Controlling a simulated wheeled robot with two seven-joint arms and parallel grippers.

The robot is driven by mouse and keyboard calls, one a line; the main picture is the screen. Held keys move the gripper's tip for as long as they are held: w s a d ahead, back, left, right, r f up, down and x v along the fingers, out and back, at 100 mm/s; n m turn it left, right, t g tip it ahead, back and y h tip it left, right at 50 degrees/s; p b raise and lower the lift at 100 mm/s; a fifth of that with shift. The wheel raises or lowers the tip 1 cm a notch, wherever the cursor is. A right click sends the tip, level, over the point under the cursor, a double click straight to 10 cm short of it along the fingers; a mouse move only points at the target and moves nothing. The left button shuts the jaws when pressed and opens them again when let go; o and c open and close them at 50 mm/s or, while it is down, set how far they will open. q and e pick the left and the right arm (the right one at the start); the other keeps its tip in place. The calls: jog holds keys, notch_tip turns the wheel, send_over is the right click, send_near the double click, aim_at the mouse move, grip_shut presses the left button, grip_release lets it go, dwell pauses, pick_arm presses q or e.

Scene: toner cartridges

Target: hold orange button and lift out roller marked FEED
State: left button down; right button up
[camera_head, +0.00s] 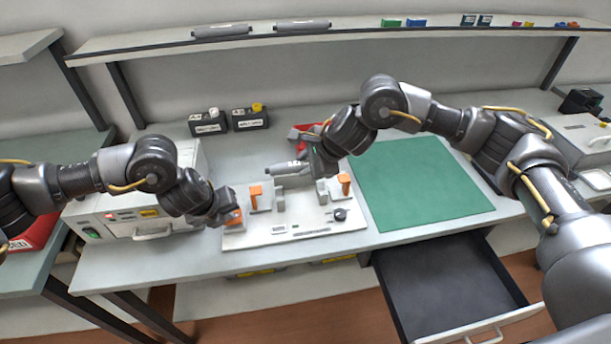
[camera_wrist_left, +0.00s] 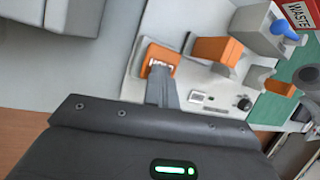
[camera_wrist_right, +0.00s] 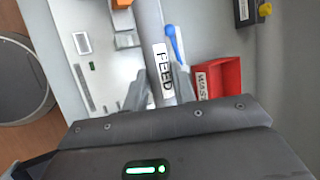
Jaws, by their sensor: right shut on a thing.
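The grey roller marked FEED (camera_head: 288,168) shows in the head view above or behind the brackets (camera_head: 279,197) of the white unit; I cannot tell whether it touches them. My right gripper (camera_wrist_right: 160,92) is shut on the roller, and its FEED label (camera_wrist_right: 163,68) shows between the fingers. In the head view the right gripper (camera_head: 312,163) covers the roller's right end. My left gripper (camera_head: 230,216) is at the orange button (camera_head: 236,217) at the unit's left end. In the left wrist view its fingers (camera_wrist_left: 161,80) are together at the orange button (camera_wrist_left: 158,58).
A red WASTE bin (camera_wrist_right: 221,80) stands behind the unit. Orange levers (camera_head: 255,191) rise beside the brackets. A green mat (camera_head: 420,185) lies clear at right, above an open drawer (camera_head: 450,290). A grey machine (camera_head: 150,215) stands left; two black boxes (camera_head: 208,124) stand behind.

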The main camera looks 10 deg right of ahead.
aim_at(305, 165)
jog(key=shift+r, duration=0.5)
